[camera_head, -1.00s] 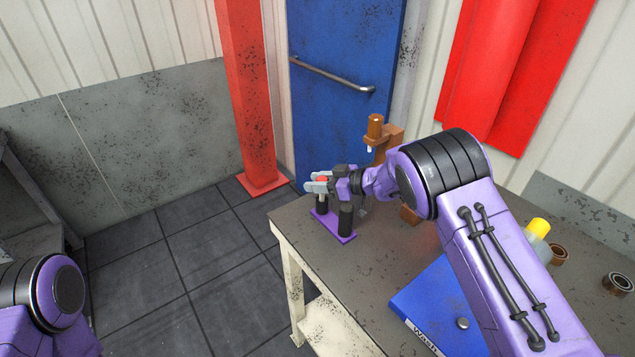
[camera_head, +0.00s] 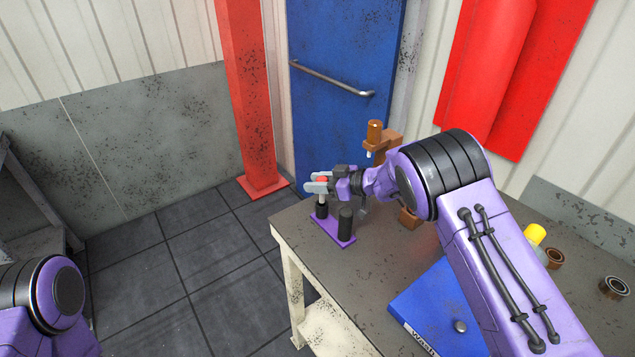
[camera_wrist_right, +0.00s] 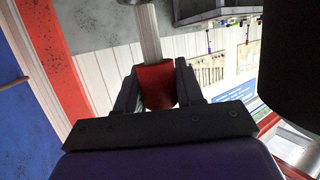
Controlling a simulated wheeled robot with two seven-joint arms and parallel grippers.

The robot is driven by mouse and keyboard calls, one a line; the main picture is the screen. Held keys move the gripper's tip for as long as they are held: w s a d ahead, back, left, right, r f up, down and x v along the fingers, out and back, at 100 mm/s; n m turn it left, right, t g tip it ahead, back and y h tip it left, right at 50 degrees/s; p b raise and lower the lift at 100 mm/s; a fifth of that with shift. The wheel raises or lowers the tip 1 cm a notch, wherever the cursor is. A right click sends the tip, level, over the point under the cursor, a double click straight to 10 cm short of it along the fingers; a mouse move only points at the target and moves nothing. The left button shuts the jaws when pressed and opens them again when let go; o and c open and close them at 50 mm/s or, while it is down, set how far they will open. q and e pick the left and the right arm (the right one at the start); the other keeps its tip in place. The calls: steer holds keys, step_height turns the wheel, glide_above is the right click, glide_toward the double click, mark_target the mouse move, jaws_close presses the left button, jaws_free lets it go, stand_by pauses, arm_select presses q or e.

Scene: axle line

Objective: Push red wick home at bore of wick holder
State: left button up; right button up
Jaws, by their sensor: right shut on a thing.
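The red wick (camera_head: 322,180) is a red head on a pale stem, held between the fingers of my right gripper (camera_head: 318,184). In the right wrist view, the wick's red head (camera_wrist_right: 156,88) sits between both fingers and the pale stem runs away from it. What seems to be the wick holder is a purple plate (camera_head: 337,236) with two black posts at the table's far left corner. The wick is above the left black post (camera_head: 321,210), its stem roughly upright. The bore is hidden, and how deep the stem sits is unclear. My left gripper is out of view.
The other black post (camera_head: 345,222) stands close beside the wick, just below my right gripper. A brown fixture (camera_head: 383,143) stands behind. A blue box (camera_head: 435,310), a yellow-capped bottle (camera_head: 535,235) and dark rings (camera_head: 615,287) are to the right. The table's left edge is near.

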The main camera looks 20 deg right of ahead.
steer(key=shift+f+b, duration=0.7)
steer(key=shift+f, duration=0.55)
steer(key=shift+f, duration=0.15)
steer(key=o, duration=1.1)
steer(key=shift+s, duration=0.1)
steer(key=shift+f, duration=0.1)
steer(key=shift+s+d+b, duration=0.25)
steer(key=shift+d+b, duration=0.05)
steer(key=b+v, duration=0.1)
steer(key=v, duration=0.5)
steer(key=b+v, duration=0.1)
steer(key=v, duration=0.3)
steer(key=shift+w+a+r+b, duration=0.1)
steer(key=shift+w+r+b, duration=0.05)
steer(key=shift+r+b, duration=0.15)
